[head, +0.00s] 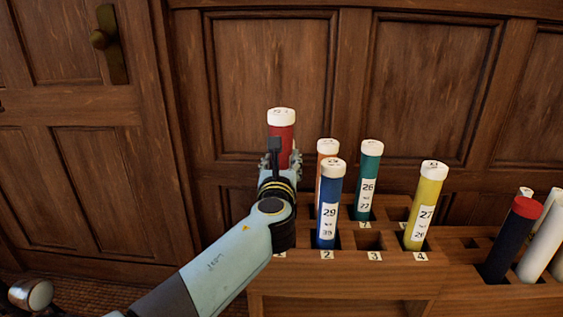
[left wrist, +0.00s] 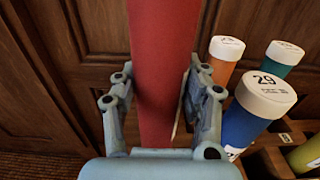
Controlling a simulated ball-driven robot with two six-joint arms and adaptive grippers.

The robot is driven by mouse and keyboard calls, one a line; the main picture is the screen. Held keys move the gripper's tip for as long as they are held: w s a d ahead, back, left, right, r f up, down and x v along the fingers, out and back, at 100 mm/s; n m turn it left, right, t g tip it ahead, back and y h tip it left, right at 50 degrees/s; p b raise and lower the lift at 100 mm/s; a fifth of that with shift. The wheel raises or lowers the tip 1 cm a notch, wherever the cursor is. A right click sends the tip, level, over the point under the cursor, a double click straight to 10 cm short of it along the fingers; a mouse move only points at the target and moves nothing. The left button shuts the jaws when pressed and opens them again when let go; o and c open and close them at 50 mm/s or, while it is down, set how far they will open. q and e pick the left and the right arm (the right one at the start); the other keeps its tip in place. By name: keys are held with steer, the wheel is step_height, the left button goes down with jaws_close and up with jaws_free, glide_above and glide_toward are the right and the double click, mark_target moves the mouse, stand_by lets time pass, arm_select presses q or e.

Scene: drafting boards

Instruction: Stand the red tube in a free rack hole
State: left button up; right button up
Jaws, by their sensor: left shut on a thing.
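The red tube (head: 281,135) with a white cap is upright in the head view, at the left end of the wooden rack (head: 340,285). My left gripper (head: 281,160) is shut around it; the left wrist view shows the red tube (left wrist: 163,65) between both fingers. Its lower end is hidden, so I cannot tell its height over the rack. Front hole 3 (head: 369,240) is empty, between the blue tube (head: 328,205) in hole 2 and the yellow tube (head: 424,205) in hole 4. A back-row hole (head: 398,214) behind the yellow tube also looks empty. My right gripper is out of view.
An orange-red tube (head: 327,150) and a teal tube (head: 367,180) stand in the back row, close right of the held tube. A lower rack at right holds a dark tube with red cap (head: 512,240) and white tubes (head: 545,240). Wood panelling stands behind.

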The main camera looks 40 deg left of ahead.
arm_select(q)
step_height(320, 180, down, 9)
steer(key=b, duration=0.7)
steer(key=shift+f+b, duration=0.2)
steer(key=shift+b, duration=0.15)
steer(key=o, duration=1.4)
steer(key=v, duration=0.7)
steer(key=shift+s+d+f, duration=0.1)
steer(key=shift+s+d, duration=0.05)
steer(key=shift+s, duration=0.1)
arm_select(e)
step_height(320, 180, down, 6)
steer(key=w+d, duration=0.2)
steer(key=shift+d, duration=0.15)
